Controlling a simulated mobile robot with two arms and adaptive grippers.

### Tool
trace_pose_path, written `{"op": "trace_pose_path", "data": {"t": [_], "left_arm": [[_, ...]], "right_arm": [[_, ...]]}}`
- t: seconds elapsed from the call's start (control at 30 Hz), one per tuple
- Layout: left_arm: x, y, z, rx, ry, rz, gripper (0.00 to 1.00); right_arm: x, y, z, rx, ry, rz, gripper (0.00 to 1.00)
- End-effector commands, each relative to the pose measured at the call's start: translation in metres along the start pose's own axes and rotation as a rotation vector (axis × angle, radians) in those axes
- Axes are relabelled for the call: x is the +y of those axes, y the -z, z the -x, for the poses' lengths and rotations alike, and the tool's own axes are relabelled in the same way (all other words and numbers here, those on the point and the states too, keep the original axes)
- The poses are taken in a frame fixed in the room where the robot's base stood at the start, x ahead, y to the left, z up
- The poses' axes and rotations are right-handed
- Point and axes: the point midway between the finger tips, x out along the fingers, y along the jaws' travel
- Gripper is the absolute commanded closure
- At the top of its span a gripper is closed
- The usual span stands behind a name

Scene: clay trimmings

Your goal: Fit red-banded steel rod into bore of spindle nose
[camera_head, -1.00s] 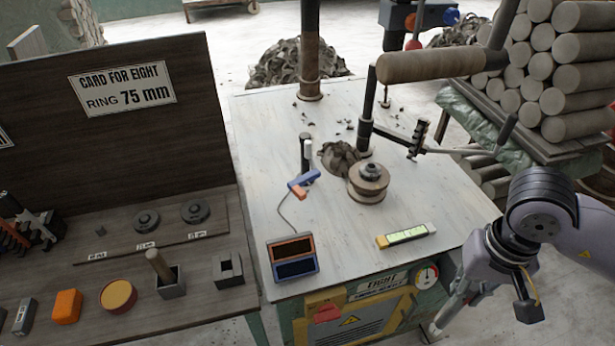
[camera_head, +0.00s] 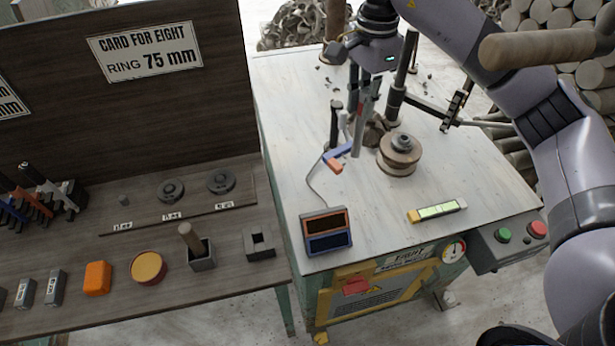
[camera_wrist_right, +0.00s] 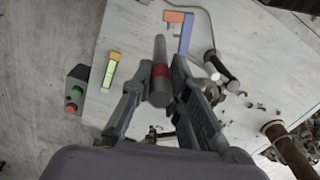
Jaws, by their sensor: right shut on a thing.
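My right gripper (camera_head: 361,100) is over the white machine table, pointing down. It is shut on the red-banded steel rod (camera_head: 357,138), which hangs nearly upright below the fingers. In the right wrist view the rod (camera_wrist_right: 161,48) and its red band (camera_wrist_right: 160,71) lie between the two fingers (camera_wrist_right: 161,80). A round brown stacked disc (camera_head: 400,160) with a grey hub (camera_head: 402,142), perhaps the spindle nose, stands to the right of the rod, apart from it. I cannot make out its bore. My left gripper is out of view.
A blue and orange tool (camera_head: 336,160) lies close to the rod's lower end. A black upright post (camera_head: 335,122) stands to its left. A wood-handled lever (camera_head: 535,45) overhangs the right side. A level (camera_head: 437,211) and display box (camera_head: 327,231) lie near the front edge.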

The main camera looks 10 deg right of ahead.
Motion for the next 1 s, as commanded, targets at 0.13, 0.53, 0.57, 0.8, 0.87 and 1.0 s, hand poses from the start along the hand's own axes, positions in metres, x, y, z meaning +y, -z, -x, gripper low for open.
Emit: {"op": "trace_pose_path", "data": {"t": [0.13, 0.53, 0.57, 0.8, 0.87, 1.0], "left_arm": [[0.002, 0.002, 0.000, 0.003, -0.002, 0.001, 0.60], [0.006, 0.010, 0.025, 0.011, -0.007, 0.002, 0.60], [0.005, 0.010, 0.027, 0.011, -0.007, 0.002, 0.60], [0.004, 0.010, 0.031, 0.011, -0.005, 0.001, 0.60], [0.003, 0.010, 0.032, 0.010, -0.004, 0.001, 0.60], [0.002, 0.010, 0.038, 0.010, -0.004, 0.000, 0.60]], "right_arm": [[0.001, 0.000, -0.024, -0.003, -0.008, -0.009, 1.00], [0.001, 0.000, -0.122, -0.002, -0.006, -0.008, 1.00], [0.001, 0.000, -0.128, -0.002, -0.006, -0.007, 1.00], [0.000, 0.000, -0.154, -0.001, -0.001, -0.007, 1.00], [0.000, 0.000, -0.158, -0.001, -0.002, -0.007, 1.00], [0.001, 0.000, -0.175, -0.001, -0.004, -0.007, 1.00]]}}
